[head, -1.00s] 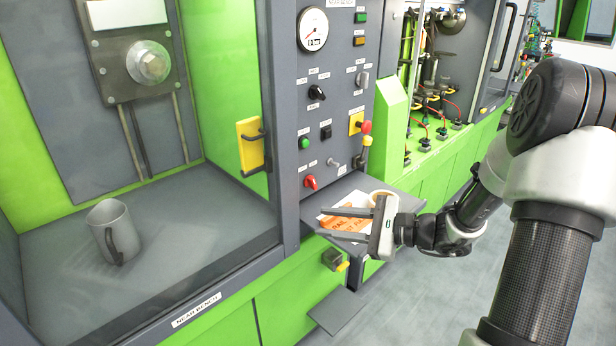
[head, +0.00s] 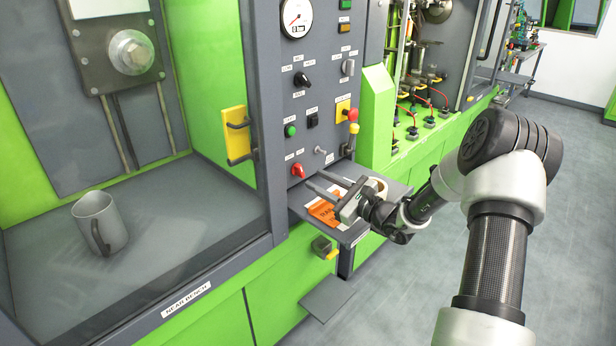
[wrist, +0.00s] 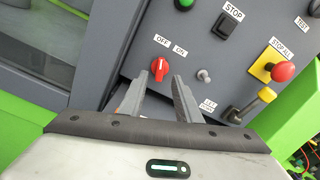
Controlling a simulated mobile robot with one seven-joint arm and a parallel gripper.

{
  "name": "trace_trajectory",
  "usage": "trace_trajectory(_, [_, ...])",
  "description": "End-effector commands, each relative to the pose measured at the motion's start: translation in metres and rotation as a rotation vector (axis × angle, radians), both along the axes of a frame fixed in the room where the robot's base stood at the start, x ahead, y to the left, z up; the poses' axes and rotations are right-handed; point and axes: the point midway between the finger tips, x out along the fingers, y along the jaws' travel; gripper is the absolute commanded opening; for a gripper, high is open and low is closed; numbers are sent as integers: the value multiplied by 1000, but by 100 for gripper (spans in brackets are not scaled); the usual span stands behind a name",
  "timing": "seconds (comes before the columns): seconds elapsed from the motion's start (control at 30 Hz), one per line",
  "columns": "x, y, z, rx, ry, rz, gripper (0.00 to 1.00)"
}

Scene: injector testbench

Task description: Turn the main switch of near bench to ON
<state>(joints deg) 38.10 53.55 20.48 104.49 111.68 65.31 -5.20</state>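The main switch (head: 298,171) is a red rotary knob low on the grey panel of the near bench. In the wrist view the red knob (wrist: 160,67) sits under the OFF and ON labels (wrist: 171,45), just beyond the left fingertip. I cannot tell clearly which label it points to. My gripper (head: 315,180) is open and empty, its fingers pointing at the panel just right of and below the knob. In the wrist view the gripper (wrist: 168,77) has a gap between its fingertips. They appear short of the knob, but contact is hard to judge.
A metal toggle (wrist: 203,75) is right of the knob. A red stop button (wrist: 283,71) on yellow and a yellow-tipped lever (wrist: 266,95) stick out farther right. A small shelf (head: 358,233) with an orange-and-white sheet (head: 327,212) lies below my gripper.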

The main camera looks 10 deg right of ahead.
Motion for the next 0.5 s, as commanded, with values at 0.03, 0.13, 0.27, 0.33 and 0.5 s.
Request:
trace_trajectory(0.03, [8, 7, -1, 0, 0, 2, 30])
trace_trajectory(0.13, [22, 17, 0, 1, -1, 2, 30])
trace_trajectory(0.27, [34, 24, 0, -1, -1, 0, 30])
trace_trajectory(0.33, [37, 27, 0, 0, 0, 0, 30])
trace_trajectory(0.5, [40, 29, 0, -1, 1, 0, 30])
